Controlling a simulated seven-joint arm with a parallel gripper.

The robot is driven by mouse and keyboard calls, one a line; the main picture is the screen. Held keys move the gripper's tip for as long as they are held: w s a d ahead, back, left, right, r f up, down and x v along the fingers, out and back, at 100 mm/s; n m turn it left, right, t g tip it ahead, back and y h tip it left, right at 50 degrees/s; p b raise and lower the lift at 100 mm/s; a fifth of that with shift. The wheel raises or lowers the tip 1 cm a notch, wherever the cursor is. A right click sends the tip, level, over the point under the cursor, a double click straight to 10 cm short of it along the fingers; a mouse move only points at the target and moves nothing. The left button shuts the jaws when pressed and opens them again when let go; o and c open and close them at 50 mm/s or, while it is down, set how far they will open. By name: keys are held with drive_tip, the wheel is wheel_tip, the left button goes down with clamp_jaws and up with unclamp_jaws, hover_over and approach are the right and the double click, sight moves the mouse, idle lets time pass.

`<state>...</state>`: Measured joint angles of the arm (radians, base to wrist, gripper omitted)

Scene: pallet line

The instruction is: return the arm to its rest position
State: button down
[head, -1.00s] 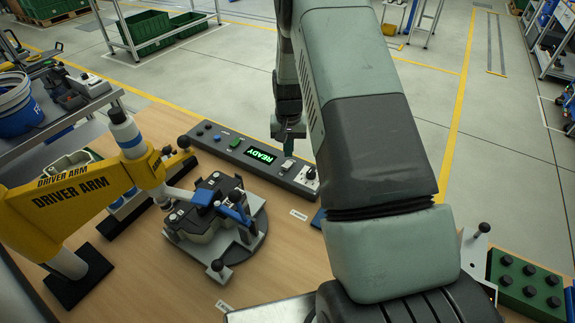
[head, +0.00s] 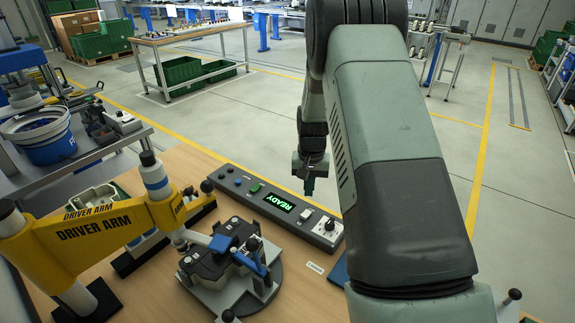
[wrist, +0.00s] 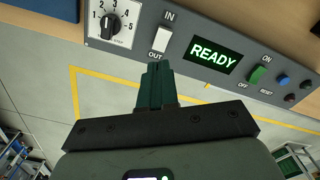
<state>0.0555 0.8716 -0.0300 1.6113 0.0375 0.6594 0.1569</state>
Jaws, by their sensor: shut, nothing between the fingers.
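My arm (head: 390,170) reaches across the head view from the bottom right and bends down at the far side of the bench. My gripper (head: 309,186) hangs at the control panel's outer edge in that view. In the wrist view my gripper's fingers (wrist: 157,85) are together with nothing between them. They point toward the control panel (wrist: 178,58), near its IN/OUT switch (wrist: 160,39). I cannot tell the exact gap between fingertips and panel.
The panel's display (head: 279,202) reads READY in green. A yellow driver arm (head: 100,228) stands over a fixture (head: 245,293) on the wooden bench (head: 183,166). A blue bucket (head: 45,137) sits on a side cart at left.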

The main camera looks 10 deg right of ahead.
drive_tip(key=s+a+r+t, duration=0.1)
drive_tip(key=s+r, duration=0.2)
drive_tip(key=r, duration=0.5)
drive_tip(key=s+a+r+n+t, duration=0.1)
drive_tip(key=s+r, duration=0.2)
drive_tip(key=r, duration=0.5)
drive_tip(key=s+a+r, duration=0.1)
drive_tip(key=s+r, duration=0.3)
drive_tip(key=r, duration=0.3)
drive_tip(key=s+r+n+t, duration=0.1)
drive_tip(key=s+r, duration=0.3)
drive_tip(key=s, duration=0.7)
drive_tip(key=s+a+r+n+t, duration=0.1)
drive_tip(key=s+r, duration=0.4)
drive_tip(key=s, duration=0.7)
drive_tip(key=shift+a+r+t, duration=0.2)
drive_tip(key=shift+t, duration=0.6)
